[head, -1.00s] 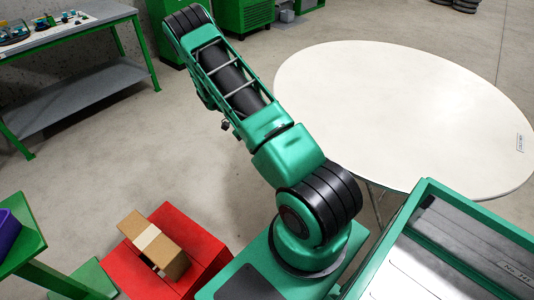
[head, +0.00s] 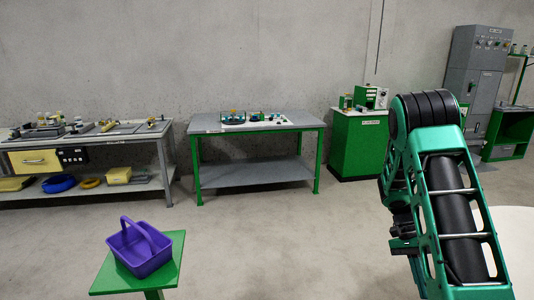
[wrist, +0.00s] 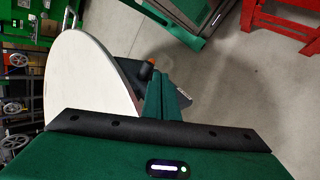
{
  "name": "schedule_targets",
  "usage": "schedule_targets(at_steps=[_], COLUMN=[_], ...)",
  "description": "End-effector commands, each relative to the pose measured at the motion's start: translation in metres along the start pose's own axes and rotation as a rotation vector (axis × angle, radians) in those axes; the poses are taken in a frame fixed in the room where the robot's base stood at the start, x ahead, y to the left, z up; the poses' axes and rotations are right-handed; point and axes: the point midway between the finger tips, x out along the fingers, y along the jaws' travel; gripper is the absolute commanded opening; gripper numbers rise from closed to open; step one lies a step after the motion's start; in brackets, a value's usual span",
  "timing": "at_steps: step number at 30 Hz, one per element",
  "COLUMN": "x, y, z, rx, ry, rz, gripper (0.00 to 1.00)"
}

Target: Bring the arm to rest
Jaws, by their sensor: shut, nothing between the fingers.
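My arm stands at the right of the head view, its green lattice link rising to a black ribbed joint. My gripper (head: 402,243) shows as a small dark shape at the left side of that link, partly hidden by the arm. It is shut and empty, clear of the tables and stands. In the wrist view, a green housing with a black bar fills the bottom, above the floor and beside a white round table (wrist: 88,85).
A purple basket (head: 140,247) sits on a green stand (head: 108,278) at the lower left. A grey-topped workbench (head: 205,124), another bench (head: 160,128) and a green cabinet (head: 358,150) line the wall. A red frame (wrist: 285,22) shows in the wrist view. The middle floor is open.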

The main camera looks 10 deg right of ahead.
Motion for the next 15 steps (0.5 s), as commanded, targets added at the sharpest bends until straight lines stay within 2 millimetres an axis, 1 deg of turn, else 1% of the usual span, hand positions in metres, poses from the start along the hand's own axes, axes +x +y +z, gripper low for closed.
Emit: schedule_targets(at_steps=[1,6,9,15], x=[-0.010,-0.033,-0.043,-0.056], y=[0.012,0.046,0.065,0.104], z=[0.007,0.030,0.045,0.077], rx=[-0.017,-0.088,-0.133,-0.219], ry=[0.006,0.030,0.049,0.095], rz=[-0.031,-0.121,-0.173,-0.272], gripper=[0.00,0.00,0.00,0.00])
